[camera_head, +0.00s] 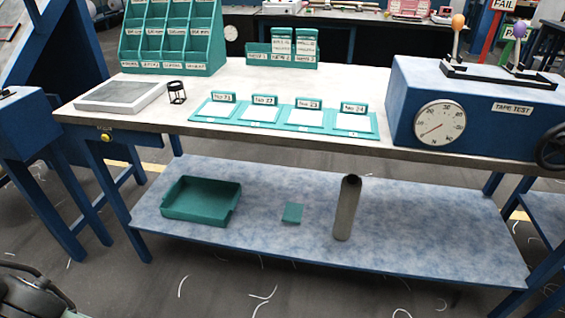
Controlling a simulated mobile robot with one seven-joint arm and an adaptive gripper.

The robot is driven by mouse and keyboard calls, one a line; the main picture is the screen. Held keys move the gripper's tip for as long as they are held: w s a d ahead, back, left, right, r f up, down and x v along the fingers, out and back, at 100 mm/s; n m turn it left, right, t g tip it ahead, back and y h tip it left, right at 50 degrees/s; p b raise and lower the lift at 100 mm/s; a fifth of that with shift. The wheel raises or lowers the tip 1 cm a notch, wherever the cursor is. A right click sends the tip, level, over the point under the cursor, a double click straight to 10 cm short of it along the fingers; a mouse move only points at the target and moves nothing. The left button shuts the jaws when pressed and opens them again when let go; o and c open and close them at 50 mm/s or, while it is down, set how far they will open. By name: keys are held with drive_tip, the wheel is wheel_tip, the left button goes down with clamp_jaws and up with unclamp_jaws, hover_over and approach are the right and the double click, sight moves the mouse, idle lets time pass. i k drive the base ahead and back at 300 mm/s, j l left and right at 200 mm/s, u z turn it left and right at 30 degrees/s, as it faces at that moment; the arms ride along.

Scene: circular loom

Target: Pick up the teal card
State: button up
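A small flat teal square (292,213), which looks like the teal card, lies on the lower shelf (270,245) of the workbench. It lies between a teal tray and a grey cylinder, apart from both, with bare shelf around it. My gripper is not recognisable in this view.
The teal tray (202,219) sits left of the card; the upright grey cylinder (346,210) stands to its right. The tabletop (155,116) overhangs the shelf and carries a teal strip (298,126) with labelled places and a blue gauge box (475,110). Thread scraps litter the floor.

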sight(292, 213)
drive_tip(key=j+z, duration=0.35)
drive_tip(key=j, duration=0.15)
drive_tip(key=i+j+z, duration=0.15)
drive_tip(key=j+z, duration=0.2)
drive_tip(key=i+j+z, duration=0.1)
drive_tip(key=j+z, duration=0.25)
drive_tip(key=j, duration=0.15)
drive_tip(key=i, duration=1.1)
